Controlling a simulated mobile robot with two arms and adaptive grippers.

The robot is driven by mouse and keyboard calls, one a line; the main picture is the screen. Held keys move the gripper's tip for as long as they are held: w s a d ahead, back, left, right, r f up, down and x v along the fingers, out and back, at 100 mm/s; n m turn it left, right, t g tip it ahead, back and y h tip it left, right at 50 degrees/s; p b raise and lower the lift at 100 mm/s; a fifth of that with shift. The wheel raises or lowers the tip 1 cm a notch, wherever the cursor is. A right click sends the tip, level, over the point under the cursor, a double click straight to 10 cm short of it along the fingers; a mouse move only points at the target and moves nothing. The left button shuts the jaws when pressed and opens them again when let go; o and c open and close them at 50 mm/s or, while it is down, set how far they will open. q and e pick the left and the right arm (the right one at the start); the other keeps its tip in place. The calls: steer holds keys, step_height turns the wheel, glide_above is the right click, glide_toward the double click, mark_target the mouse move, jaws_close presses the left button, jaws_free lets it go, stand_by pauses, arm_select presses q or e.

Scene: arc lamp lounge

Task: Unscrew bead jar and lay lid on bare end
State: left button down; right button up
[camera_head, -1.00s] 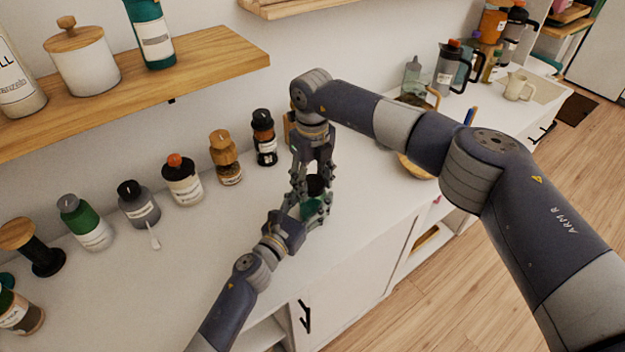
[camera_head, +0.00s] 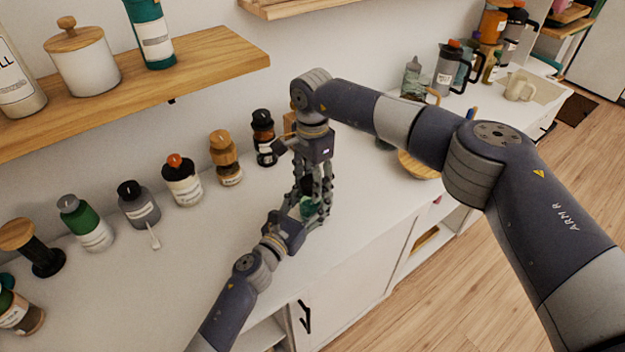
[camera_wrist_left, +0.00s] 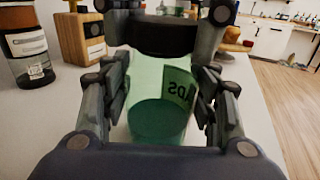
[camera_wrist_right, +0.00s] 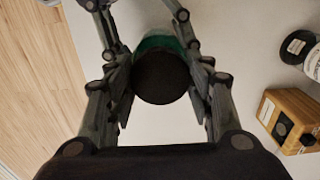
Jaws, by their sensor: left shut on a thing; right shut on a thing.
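The bead jar (camera_wrist_left: 158,100) is pale green and see-through, with green contents low inside and a label partly reading "ADS". It stands upright on the white counter; in the head view it is a small green patch (camera_head: 308,208) among the fingers. My left gripper (camera_head: 303,214) is shut around the jar's body from the front left. The round black lid (camera_wrist_right: 163,77) sits on top of the jar. My right gripper (camera_head: 315,186) comes from above and is shut on the lid's sides. Whether any gap lies between lid and jar cannot be told.
A row of jars, including an orange-topped one (camera_head: 183,180) and a wooden grinder (camera_head: 226,157), stands along the wall. A small white spoon (camera_head: 153,236) lies before them. The white counter (camera_head: 365,190) is bare right of the grippers. A wooden bowl (camera_head: 418,166) stands beyond.

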arm_select(q)
steer(key=shift+f, duration=0.1)
arm_select(e)
steer(key=shift+r, duration=0.2)
stand_by(0.4)
steer(key=shift+r, duration=0.9)
steer(key=shift+r, duration=0.1)
steer(key=shift+r, duration=1.95)
arm_select(q)
steer(key=c, duration=0.5)
jaws_free()
steer(key=shift+s, duration=0.1)
